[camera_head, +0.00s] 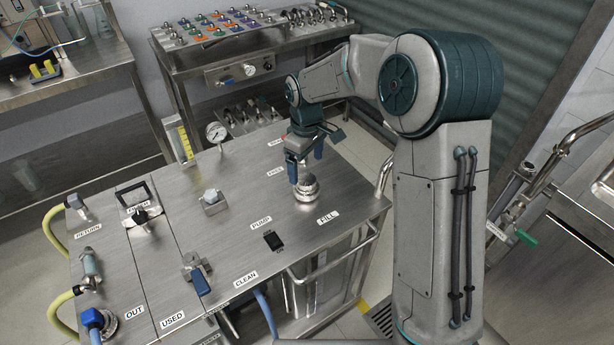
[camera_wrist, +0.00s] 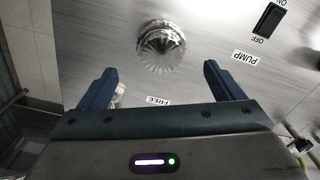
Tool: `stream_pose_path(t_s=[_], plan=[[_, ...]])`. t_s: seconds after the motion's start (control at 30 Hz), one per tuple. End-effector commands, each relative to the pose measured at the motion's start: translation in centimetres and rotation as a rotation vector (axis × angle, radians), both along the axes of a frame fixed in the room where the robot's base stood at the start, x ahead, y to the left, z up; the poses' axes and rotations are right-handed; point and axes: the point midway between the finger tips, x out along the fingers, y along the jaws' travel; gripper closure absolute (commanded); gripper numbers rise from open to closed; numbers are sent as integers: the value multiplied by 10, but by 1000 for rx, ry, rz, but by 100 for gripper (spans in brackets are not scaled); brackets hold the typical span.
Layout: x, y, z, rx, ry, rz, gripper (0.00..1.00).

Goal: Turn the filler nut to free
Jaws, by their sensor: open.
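The filler nut is a round, ribbed silver cap (camera_head: 307,189) on the steel bench top, beside the FILL label (camera_head: 328,217). It also shows in the wrist view (camera_wrist: 161,48), near the top and between the lines of my fingers. The FREE label (camera_head: 275,173) lies on the bench to its left in the head view; in the wrist view the label (camera_wrist: 158,101) is between my fingers. My gripper (camera_head: 306,164) is open and empty, its blue fingers pointing down near the nut. In the wrist view, the fingertips (camera_wrist: 159,70) stand apart, with no contact with the nut visible.
A black PUMP switch (camera_head: 273,240) is on the bench in front of the nut. A pressure gauge (camera_head: 216,132) stands at the back edge. A small block fitting (camera_head: 213,201) sits to the left. Bare steel surrounds the nut.

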Motion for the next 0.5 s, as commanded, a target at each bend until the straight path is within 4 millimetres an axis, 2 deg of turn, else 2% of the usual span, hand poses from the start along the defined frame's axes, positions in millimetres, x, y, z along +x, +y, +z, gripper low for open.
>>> stream_pose_path(t_s=[0.03,0.2,0.33,0.5], plan=[[1,0,13,2,-5,-1,13],[1,-1,44,1,-4,-3,13],[1,-1,58,1,-3,-3,13],[1,-1,64,1,-1,-2,13]])
